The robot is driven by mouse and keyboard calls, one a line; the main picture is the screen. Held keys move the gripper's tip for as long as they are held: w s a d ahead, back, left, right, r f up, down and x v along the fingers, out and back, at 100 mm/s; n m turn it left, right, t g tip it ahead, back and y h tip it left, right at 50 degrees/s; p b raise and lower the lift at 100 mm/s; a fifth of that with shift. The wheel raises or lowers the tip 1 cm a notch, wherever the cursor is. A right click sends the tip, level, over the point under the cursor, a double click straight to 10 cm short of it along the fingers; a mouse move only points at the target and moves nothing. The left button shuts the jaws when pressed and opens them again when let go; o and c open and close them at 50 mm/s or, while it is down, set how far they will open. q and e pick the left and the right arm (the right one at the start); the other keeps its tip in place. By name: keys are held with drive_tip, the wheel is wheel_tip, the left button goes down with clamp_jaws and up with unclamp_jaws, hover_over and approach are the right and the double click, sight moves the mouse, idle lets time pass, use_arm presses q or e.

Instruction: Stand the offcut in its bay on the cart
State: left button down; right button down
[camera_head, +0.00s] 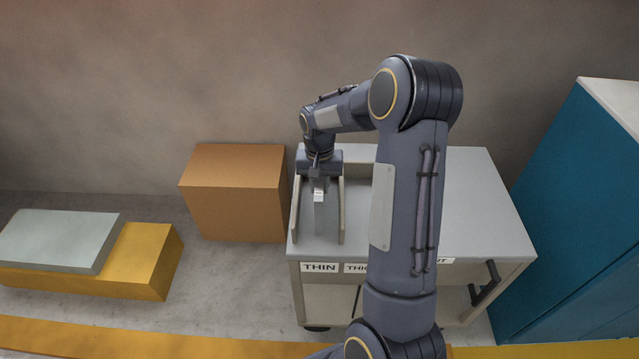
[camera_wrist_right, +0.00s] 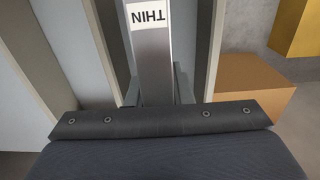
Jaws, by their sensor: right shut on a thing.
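The offcut (camera_head: 319,215) is a narrow grey panel with a white label, which reads THIN in the right wrist view (camera_wrist_right: 155,65). My right gripper (camera_head: 318,182) is shut on it from above; its fingers (camera_wrist_right: 157,88) lie on both sides of the panel. The offcut is roughly upright, between the two beige dividers of the left bay on the cart (camera_head: 470,200). That bay carries a THIN sign (camera_head: 319,267) on the cart's front edge. I cannot tell whether the offcut's bottom touches the cart top. My left gripper is not in view.
A second sign (camera_head: 356,268), partly hidden by my arm, marks the bay to the right. A brown box (camera_head: 235,195) stands close left of the cart. A teal cabinet (camera_head: 575,210) stands on the right. A yellow block (camera_head: 140,262) with a pale slab (camera_head: 60,238) lies far left.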

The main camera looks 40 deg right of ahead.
drive_tip(key=shift+f, duration=0.15)
drive_tip(key=c, duration=1.3)
unclamp_jaws()
wheel_tip(320, 180, up, 12)
drive_tip(key=shift+r, duration=0.2)
drive_tip(key=s+a+r+n+t+y, duration=0.1)
drive_tip(key=s+a+n+t, duration=0.1)
drive_tip(key=s+a, duration=0.4)
drive_tip(key=s+a+n+t+y, duration=0.1)
drive_tip(key=s+a+n, duration=0.1)
drive_tip(key=s+a, duration=0.4)
drive_tip(key=s+a+r+n+t+y, duration=0.1)
drive_tip(key=s+a+n+t, duration=0.1)
drive_tip(key=s+a, duration=0.4)
drive_tip(key=shift+s+a+r+t+y, duration=0.1)
drive_tip(key=shift+s+y, duration=0.05)
drive_tip(key=shift+s, duration=0.75)
drive_tip(key=shift+s+a+r+t+y, duration=0.1)
drive_tip(key=shift+s+a, duration=0.05)
drive_tip(key=shift+s, duration=0.7)
drive_tip(key=shift+s+a+r+t+y, duration=0.1)
drive_tip(key=shift+s+y, duration=0.05)
drive_tip(key=shift+s, duration=0.75)
